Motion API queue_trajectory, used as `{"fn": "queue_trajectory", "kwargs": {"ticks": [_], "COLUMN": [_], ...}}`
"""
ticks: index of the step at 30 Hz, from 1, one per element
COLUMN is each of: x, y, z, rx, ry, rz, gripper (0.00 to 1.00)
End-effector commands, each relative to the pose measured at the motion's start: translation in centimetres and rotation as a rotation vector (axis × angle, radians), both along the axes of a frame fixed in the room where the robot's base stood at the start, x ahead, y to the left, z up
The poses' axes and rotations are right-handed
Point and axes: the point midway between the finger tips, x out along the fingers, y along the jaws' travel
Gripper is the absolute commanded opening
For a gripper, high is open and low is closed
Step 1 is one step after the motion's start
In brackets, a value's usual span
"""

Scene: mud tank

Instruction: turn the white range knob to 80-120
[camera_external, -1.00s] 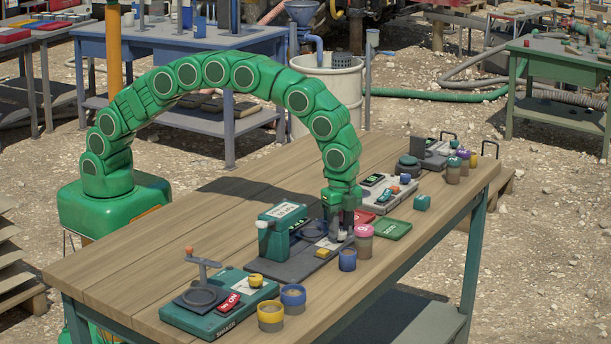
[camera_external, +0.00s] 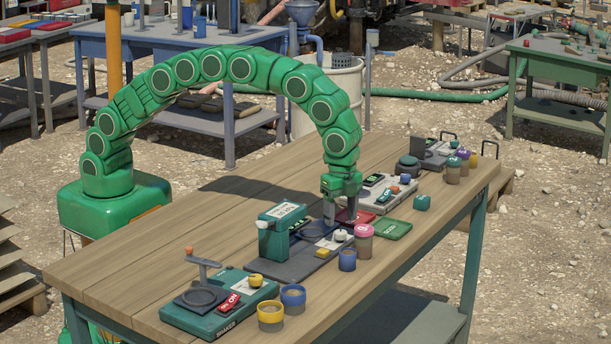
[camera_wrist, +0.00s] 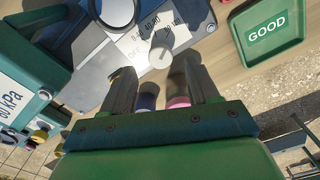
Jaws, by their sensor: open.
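The white range knob (camera_external: 340,235) stands on the dark base of a green gauge unit (camera_external: 280,230) on the wooden table. In the wrist view the knob (camera_wrist: 160,48) sits on a pale plate (camera_wrist: 148,32) with printed range labels, one reading about 40-80. Other labels are partly covered or too small to read, and I cannot tell which range the knob points at. My gripper (camera_external: 341,216) is over the unit, just above and behind the knob. Its fingers (camera_wrist: 155,82) are open and apart, with nothing held, and the knob is beyond their tips.
A pink-lidded jar (camera_external: 364,240) and a blue jar (camera_external: 347,260) stand close in front of the knob. A green GOOD tray (camera_external: 391,229) and a red tray (camera_external: 355,217) lie nearby. A shaker unit (camera_external: 220,303) is at the near left. The table's back left is clear.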

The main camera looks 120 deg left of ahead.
Motion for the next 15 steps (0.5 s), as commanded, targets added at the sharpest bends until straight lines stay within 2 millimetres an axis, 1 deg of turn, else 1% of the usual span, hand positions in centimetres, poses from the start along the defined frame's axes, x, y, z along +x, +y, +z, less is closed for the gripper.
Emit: {"fn": "queue_trajectory", "kwargs": {"ticks": [1,3,6,9,15], "x": [0.1,0.2,0.1,0.1,0.1], "y": [0.0,0.0,0.0,0.0,0.0], "z": [0.9,2.0,3.2,3.8,4.0], "rx": [0.001,0.001,0.001,0.001,0.000], "ry": [-0.006,-0.007,-0.005,-0.004,-0.002], "rz": [0.000,0.000,0.000,0.000,0.000], "gripper": [0.60,0.60,0.60,0.60,0.60]}}
